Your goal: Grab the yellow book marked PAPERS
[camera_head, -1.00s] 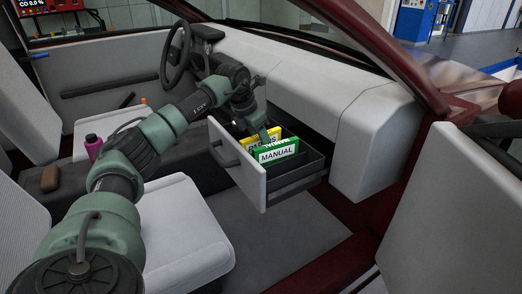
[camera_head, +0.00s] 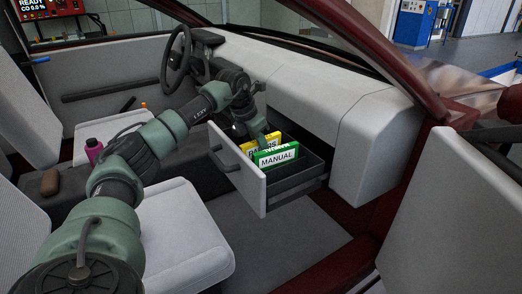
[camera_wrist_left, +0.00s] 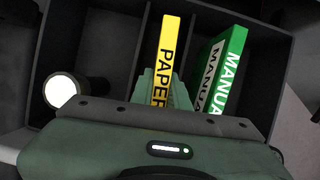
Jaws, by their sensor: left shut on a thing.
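The yellow book marked PAPERS (camera_head: 252,149) stands in the open glovebox drawer, behind the green MANUAL book (camera_head: 276,155) in the head view. In the left wrist view the yellow book (camera_wrist_left: 167,52) stands upright in the middle compartment, with the green book (camera_wrist_left: 222,72) leaning to its right. My left gripper (camera_wrist_left: 167,92) is at the yellow book, shut on it, with a green finger on each side of its spine. In the head view my left gripper (camera_head: 253,132) reaches down into the drawer; its fingertips are mostly hidden. My right gripper is not in view.
The drawer (camera_head: 300,180) sticks out below the dashboard (camera_head: 300,80). A flashlight (camera_wrist_left: 65,90) lies in its left compartment in the wrist view. The steering wheel (camera_head: 178,55) is behind my arm. A pink bottle (camera_head: 94,148) is on the far seat.

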